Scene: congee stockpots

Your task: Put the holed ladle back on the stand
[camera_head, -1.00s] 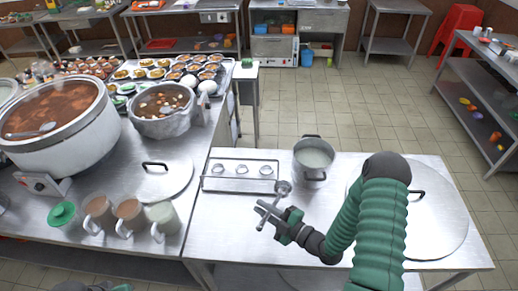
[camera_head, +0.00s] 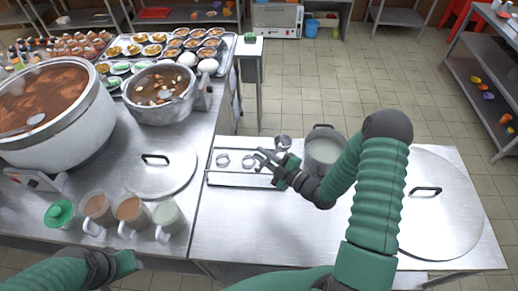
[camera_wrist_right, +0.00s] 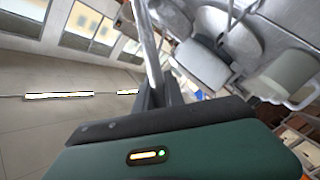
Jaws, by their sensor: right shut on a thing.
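My right gripper (camera_head: 266,160) is shut on the metal ladle and hangs over the right part of the stand. The ladle's round bowl (camera_head: 283,142) shows just behind the gripper, near the stand's back right corner. Its holes are too small to make out. In the right wrist view the ladle's shiny handle (camera_wrist_right: 148,45) runs up from between the fingers (camera_wrist_right: 158,95). The stand (camera_head: 235,181) is a low metal frame with a row of rings; two show (camera_head: 223,160) and the gripper hides the rest. My left gripper (camera_head: 128,262) is low at the left; its jaws are unclear.
A small pot (camera_head: 324,150) of pale liquid stands close right of the gripper. A large lid (camera_head: 440,215) lies at the right, another lid (camera_head: 160,173) at the left. Cups (camera_head: 131,210) and a big soup pot (camera_head: 70,145) stand further left. The table front (camera_head: 240,225) is clear.

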